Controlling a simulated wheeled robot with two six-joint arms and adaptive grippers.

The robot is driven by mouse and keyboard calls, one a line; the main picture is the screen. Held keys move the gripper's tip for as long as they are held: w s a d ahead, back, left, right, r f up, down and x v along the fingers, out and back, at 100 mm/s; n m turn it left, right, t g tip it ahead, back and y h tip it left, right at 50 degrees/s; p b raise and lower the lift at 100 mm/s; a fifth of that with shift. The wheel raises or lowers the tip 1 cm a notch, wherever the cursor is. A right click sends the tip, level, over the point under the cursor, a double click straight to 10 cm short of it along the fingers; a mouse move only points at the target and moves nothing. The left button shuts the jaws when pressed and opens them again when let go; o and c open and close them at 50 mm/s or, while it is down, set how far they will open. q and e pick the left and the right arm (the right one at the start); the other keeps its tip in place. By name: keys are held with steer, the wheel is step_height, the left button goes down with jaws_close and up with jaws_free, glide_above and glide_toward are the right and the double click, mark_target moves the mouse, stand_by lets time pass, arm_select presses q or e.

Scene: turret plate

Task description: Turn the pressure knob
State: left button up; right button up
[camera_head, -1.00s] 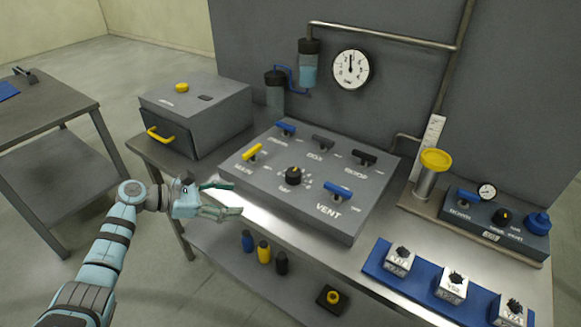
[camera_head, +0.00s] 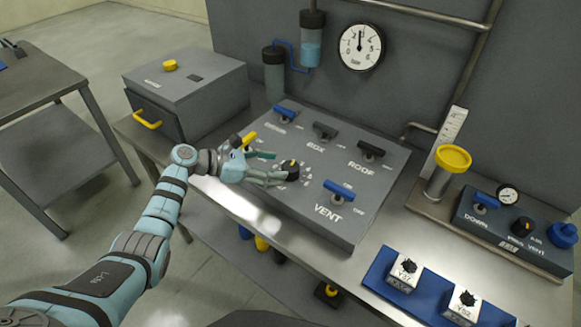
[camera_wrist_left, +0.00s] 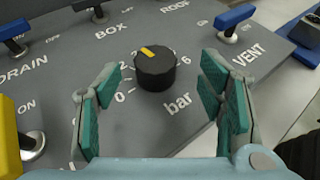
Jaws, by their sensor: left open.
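The pressure knob (camera_head: 291,169) is a black round dial with a yellow pointer mark, in the middle of the grey valve panel (camera_head: 365,215). In the left wrist view the knob (camera_wrist_left: 154,69) stands upright on the panel beside a printed scale and the word "bar", its yellow mark pointing up and slightly left. My left gripper (camera_head: 275,167) is open at the knob. In the left wrist view its green-padded fingers (camera_wrist_left: 165,100) sit left and right of the knob, apart from it and empty. My right gripper is not in view.
Around the knob are a yellow lever (camera_head: 249,139), a blue VENT lever (camera_head: 338,192), and black BOX (camera_head: 325,131) and ROOF (camera_head: 371,149) levers. A round gauge (camera_head: 361,47) hangs on the wall behind. A grey box (camera_head: 187,90) stands left of the panel.

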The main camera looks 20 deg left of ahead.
mark_target(288, 166)
arm_select(q)
steer(key=x, duration=0.4)
steer(key=b+x, duration=0.1)
steer(key=x, duration=0.1)
steer(key=shift+w+a+f, duration=0.25)
steer(key=shift+w+f, duration=0.05)
steer(key=shift+w, duration=0.1)
steer(key=shift+s+r, duration=0.25)
steer(key=shift+c, duration=0.3)
steer(key=c, duration=1.1)
steer(key=m+g+b, duration=0.1)
steer(key=b, duration=0.4)
steer(key=m+g+h+b, duration=0.1)
steer(key=g+b, duration=0.1)
steer(key=b, duration=0.2)
steer(key=shift+f+m+b, duration=0.35)
steer(key=shift+f+m, duration=0.05)
steer(key=shift+r+h, duration=0.15)
steer(key=shift+h, duration=0.15)
steer(key=shift+r, duration=0.15)
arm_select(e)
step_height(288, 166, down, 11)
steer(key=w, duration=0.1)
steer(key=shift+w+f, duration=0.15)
arm_select(q)
steer(key=o, duration=1.2)
steer(key=shift+c, duration=0.2)
steer(key=shift+a, duration=0.1)
